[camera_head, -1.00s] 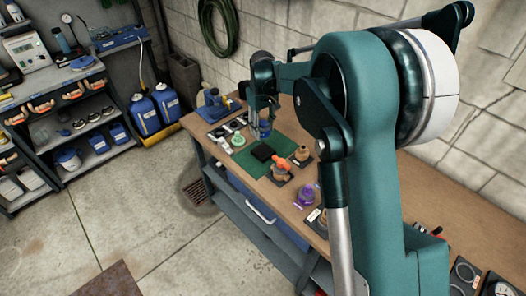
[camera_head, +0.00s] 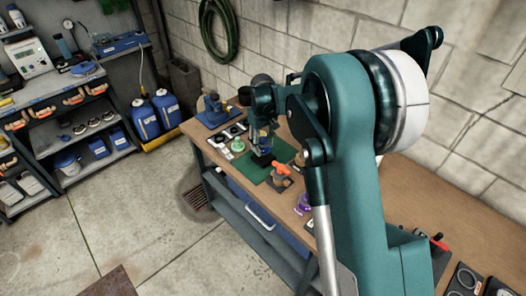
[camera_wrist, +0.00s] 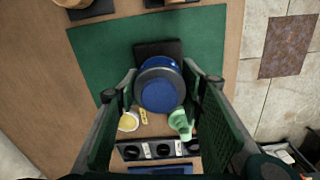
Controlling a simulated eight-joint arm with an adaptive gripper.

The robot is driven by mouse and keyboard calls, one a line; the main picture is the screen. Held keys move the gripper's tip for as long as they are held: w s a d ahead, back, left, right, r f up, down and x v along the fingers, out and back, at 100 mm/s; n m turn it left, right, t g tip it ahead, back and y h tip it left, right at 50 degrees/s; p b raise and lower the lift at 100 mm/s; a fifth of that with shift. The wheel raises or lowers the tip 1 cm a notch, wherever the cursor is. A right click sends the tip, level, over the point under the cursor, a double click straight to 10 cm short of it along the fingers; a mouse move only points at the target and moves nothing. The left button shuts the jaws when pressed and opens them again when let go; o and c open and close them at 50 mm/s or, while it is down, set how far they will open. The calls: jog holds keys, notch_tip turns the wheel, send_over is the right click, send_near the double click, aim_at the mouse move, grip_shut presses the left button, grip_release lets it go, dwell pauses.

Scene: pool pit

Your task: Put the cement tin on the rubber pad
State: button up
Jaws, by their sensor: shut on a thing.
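The cement tin (camera_wrist: 160,88) is a blue round tin with a dark rim, seen from above in the wrist view. My gripper (camera_wrist: 160,76) is shut on it, one finger on each side. In the head view my gripper (camera_head: 263,135) holds the tin above the green mat, and the arm partly hides it. The rubber pad (camera_wrist: 158,47) is a flat black square on the mat, partly covered by the tin in the wrist view. In the head view the pad (camera_head: 257,161) shows just below the gripper. I cannot tell whether the tin touches it.
The green mat (camera_wrist: 90,55) lies on a brown workbench (camera_head: 225,165). A green item (camera_head: 237,147), an orange-handled part (camera_head: 281,169) and a purple item (camera_head: 303,205) stand around the mat. A dark tray (camera_wrist: 127,152) with round parts lies near the bench edge.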

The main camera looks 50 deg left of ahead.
aim_at(263, 150)
jog(key=shift+f, duration=1.85)
jog(key=shift+f, duration=0.1)
jog(key=o, duration=1)
notch_tip(263, 150, up, 12)
jog(key=shift+r, duration=0.1)
jog(key=shift+d+r, duration=0.1)
